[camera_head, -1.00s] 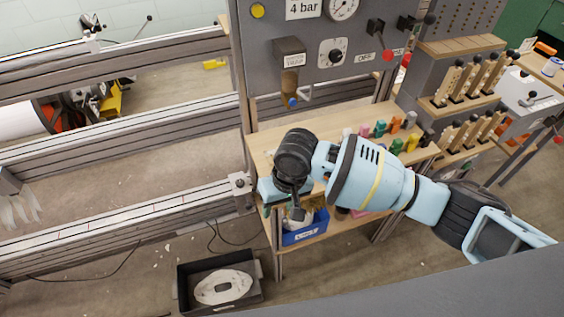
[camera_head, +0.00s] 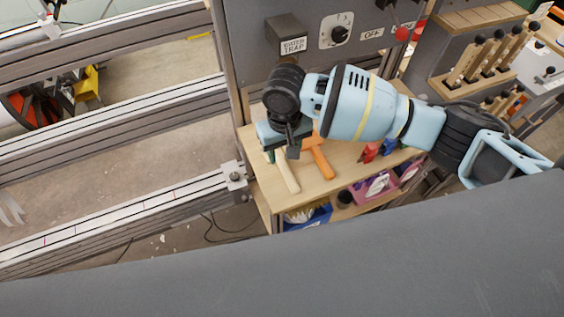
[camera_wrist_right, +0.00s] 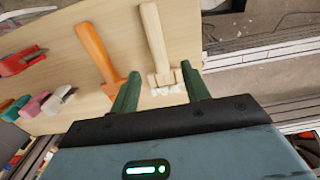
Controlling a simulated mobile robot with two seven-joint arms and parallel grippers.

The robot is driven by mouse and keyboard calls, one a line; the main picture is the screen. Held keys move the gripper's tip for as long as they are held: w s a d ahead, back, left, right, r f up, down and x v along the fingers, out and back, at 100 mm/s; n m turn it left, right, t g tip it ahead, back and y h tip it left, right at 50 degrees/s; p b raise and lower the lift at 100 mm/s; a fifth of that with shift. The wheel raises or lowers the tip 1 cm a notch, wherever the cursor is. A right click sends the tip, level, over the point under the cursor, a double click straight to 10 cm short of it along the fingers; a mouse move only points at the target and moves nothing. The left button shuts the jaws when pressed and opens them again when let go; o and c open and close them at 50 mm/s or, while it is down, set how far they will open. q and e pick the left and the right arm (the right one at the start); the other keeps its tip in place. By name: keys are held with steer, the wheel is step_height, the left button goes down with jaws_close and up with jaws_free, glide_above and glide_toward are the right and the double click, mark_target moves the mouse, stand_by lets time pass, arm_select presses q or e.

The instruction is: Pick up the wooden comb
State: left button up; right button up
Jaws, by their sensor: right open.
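The wooden comb (camera_head: 288,173) is pale, with a long handle, and lies on the wooden shelf (camera_head: 247,137). In the right wrist view the comb's handle (camera_wrist_right: 154,35) points away and its wider, toothed head lies close to my fingers. My right gripper (camera_head: 282,153) is above the head end of the comb, open and empty. In the right wrist view its two green fingers (camera_wrist_right: 160,75) stand on either side of the comb's head, and I cannot tell whether they touch it. In the head view the gripper hides the comb's head. My left gripper is not in view.
An orange tool (camera_head: 319,157) lies close beside the comb, also seen in the right wrist view (camera_wrist_right: 97,50). Red clips (camera_wrist_right: 22,60) and other coloured clips lie farther along the shelf. A grey panel (camera_head: 245,40) rises behind, and metal rails (camera_head: 120,225) run at left.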

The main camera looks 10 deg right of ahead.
mark_target(284, 165)
steer(key=shift+w+f, duration=0.15)
steer(key=shift+f, duration=0.6)
step_height(284, 165, down, 5)
steer(key=shift+w+r+b, duration=0.1)
steer(key=shift+w+b, duration=0.05)
steer(key=shift+b, duration=0.25)
jaws_close()
